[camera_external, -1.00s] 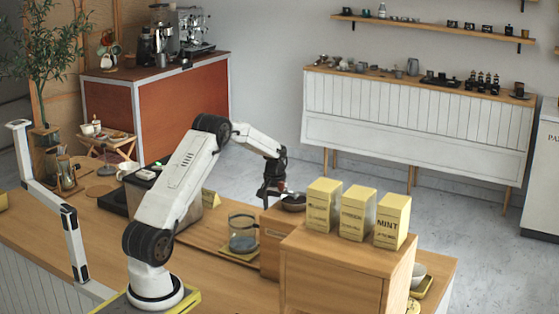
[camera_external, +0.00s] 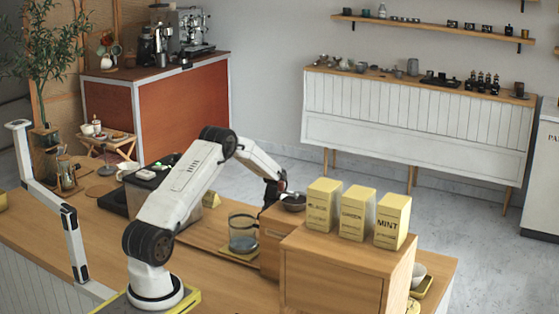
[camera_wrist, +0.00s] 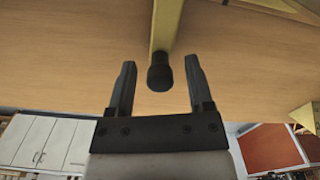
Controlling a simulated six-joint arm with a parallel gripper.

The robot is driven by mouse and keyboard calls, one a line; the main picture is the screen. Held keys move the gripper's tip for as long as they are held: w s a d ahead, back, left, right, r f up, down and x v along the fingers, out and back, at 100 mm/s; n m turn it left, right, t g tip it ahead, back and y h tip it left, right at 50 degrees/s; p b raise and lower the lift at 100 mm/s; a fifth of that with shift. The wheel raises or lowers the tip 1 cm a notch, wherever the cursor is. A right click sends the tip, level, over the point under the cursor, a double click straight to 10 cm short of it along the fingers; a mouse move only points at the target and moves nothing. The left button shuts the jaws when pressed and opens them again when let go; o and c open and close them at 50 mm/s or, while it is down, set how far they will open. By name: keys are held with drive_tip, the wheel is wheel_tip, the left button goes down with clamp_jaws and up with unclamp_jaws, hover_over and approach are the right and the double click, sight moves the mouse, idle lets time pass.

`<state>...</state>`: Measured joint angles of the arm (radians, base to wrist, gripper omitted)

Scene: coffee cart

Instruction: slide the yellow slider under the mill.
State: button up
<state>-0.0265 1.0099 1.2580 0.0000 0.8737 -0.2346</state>
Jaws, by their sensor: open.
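The mill (camera_external: 272,239) appears to be the wooden box with a dark bowl on top, on the counter in the external view. In the wrist view, a narrow yellow bar (camera_wrist: 163,25), apparently the slider, ends in a round black knob (camera_wrist: 159,76). The knob appears between my two fingers, with a gap on each side; its depth between them is unclear. My gripper (camera_wrist: 160,66) is open and empty. In the external view, its lower part is hidden behind the mill, and I cannot make out the slider there.
A glass jar (camera_external: 242,238) stands on a yellow tray left of the mill. Several yellow tea boxes (camera_external: 356,213) stand on a wooden cabinet (camera_external: 331,275) to its right. A wooden surface (camera_wrist: 70,60) fills much of the wrist view, with other yellow edges at upper right.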

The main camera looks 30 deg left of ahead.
drive_tip(key=shift+f, duration=0.1)
clamp_jaws()
drive_tip(key=shift+d, duration=0.1)
idle(1.4)
